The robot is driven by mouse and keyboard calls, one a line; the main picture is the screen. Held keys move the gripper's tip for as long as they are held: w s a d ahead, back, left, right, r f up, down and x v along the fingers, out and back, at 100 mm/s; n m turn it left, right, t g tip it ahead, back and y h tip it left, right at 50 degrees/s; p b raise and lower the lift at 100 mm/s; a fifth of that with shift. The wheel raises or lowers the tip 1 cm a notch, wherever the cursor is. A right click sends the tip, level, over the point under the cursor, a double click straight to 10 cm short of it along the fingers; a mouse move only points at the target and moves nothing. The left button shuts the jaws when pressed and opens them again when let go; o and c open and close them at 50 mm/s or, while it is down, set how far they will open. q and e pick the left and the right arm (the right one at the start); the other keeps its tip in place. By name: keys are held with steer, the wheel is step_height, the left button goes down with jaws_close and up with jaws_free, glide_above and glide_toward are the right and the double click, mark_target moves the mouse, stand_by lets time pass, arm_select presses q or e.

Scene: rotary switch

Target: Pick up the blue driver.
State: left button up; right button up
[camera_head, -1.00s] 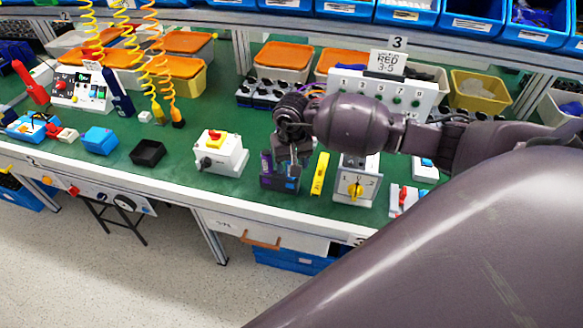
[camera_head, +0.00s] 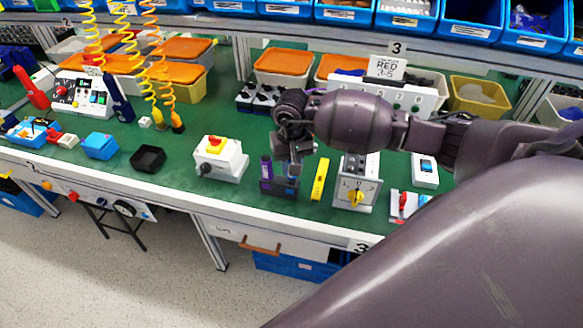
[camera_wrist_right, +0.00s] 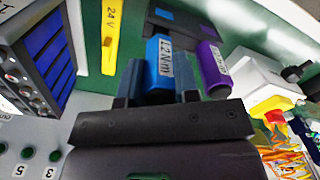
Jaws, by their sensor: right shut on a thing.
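The blue driver (camera_wrist_right: 157,62), marked 1.2 Nm, stands between the two fingers of my right gripper (camera_wrist_right: 155,88) in the right wrist view. The fingers are shut on its handle. A purple driver (camera_wrist_right: 212,66) is right beside it, close to one finger. Both are at a dark holder (camera_wrist_right: 183,22). In the head view my right gripper (camera_head: 294,166) is over the holder, with the purple driver (camera_head: 266,168) to its left. The gripper hides most of the blue driver there. I cannot tell whether it is raised. My left gripper is out of view.
A rotary switch box (camera_head: 356,182) is further right. A white box with a red and yellow knob (camera_head: 220,158) stands left. Green mat is free between them.

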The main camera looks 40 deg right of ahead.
step_height(320, 180, up, 18)
steer(key=shift+b, duration=0.35)
steer(key=shift+f, duration=0.1)
steer(key=o, duration=0.4)
jaws_close()
